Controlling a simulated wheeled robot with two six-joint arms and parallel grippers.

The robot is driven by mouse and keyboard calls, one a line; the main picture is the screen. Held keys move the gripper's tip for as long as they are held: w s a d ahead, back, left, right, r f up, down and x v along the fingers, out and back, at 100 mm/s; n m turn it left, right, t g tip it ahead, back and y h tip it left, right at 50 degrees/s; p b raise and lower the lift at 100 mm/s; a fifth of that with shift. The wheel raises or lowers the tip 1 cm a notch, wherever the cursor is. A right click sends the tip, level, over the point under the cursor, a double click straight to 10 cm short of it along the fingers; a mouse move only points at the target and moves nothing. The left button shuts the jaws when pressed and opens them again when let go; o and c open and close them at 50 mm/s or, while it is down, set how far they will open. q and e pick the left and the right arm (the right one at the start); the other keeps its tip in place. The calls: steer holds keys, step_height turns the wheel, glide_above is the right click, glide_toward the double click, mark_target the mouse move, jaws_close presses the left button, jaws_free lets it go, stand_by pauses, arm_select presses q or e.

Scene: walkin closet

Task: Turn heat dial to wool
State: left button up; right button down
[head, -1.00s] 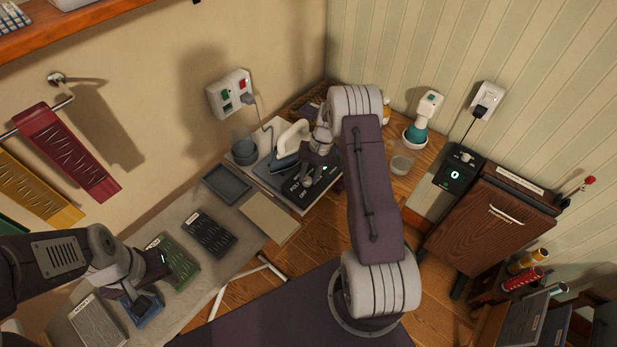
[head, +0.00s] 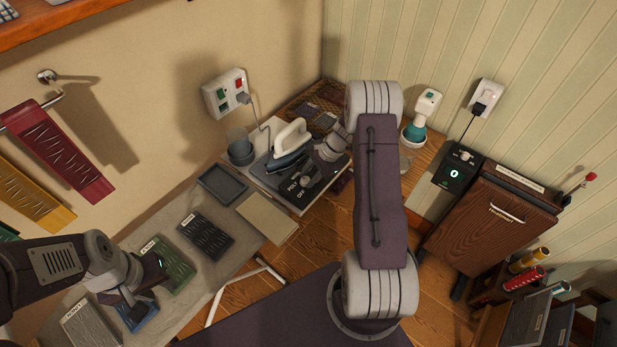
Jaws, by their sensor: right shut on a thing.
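The dark heat panel (head: 286,187) lies beside the white iron (head: 292,134) on the white-edged board, with the words "POLY" and "OFF" readable on it. My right gripper (head: 322,177) points down over the panel's right part and is shut on the heat dial, which it mostly hides. The wool mark and the dial's pointer cannot be made out. My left gripper (head: 138,305) hangs low over a blue slotted pad (head: 137,317) at the lower left. Its fingers are too small and dark to tell open from shut.
Green (head: 172,265) and dark (head: 205,236) slotted pads, an empty grey tray (head: 222,185) and a beige mat (head: 267,218) lie on the worktop. A cord runs to the wall socket (head: 225,93).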

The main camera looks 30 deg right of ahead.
steer(key=shift+s+m+t+b, duration=0.1)
steer(key=shift+m+t+b, duration=0.2)
steer(key=shift+m, duration=0.9)
steer(key=c, duration=1.1)
jaws_free()
steer(key=v, duration=0.9)
steer(key=shift+b, duration=0.4)
